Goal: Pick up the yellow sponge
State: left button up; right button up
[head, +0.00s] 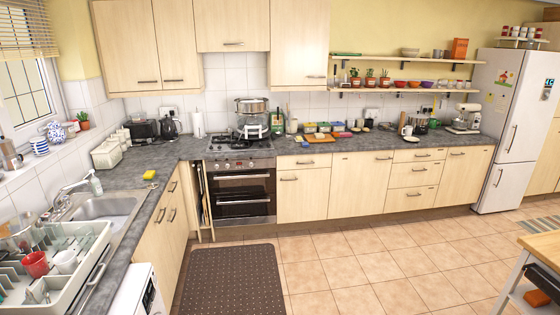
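The yellow sponge (149,174) is small in the head view. It lies on the dark grey counter (160,188), to the right of and beyond the metal sink (108,207), near the inner corner of the worktop. Nothing covers it. Neither of my grippers is in view, so I cannot see their state. Whether there is soapy water in the sink is too small to tell.
A white dish rack (92,262) with a red cup (35,264) stands in front of the sink. A faucet (68,192) and soap bottle (95,184) stand behind the sink. A dark mat (232,282) lies on the tiled floor (370,265), which is mostly clear.

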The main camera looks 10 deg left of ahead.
aim_at(149, 175)
jog(key=u, duration=0.15)
jog(key=i, duration=2)
jog(key=u, duration=0.7)
jog(key=i, duration=1.65)
jog(key=u, duration=1.85)
jog(key=i, duration=1.25)
jog(key=u, duration=1.45)
jog(key=k, duration=1.25)
jog(key=z, duration=1.55)
jog(key=i, duration=0.5)
jog(key=u, duration=0.1)
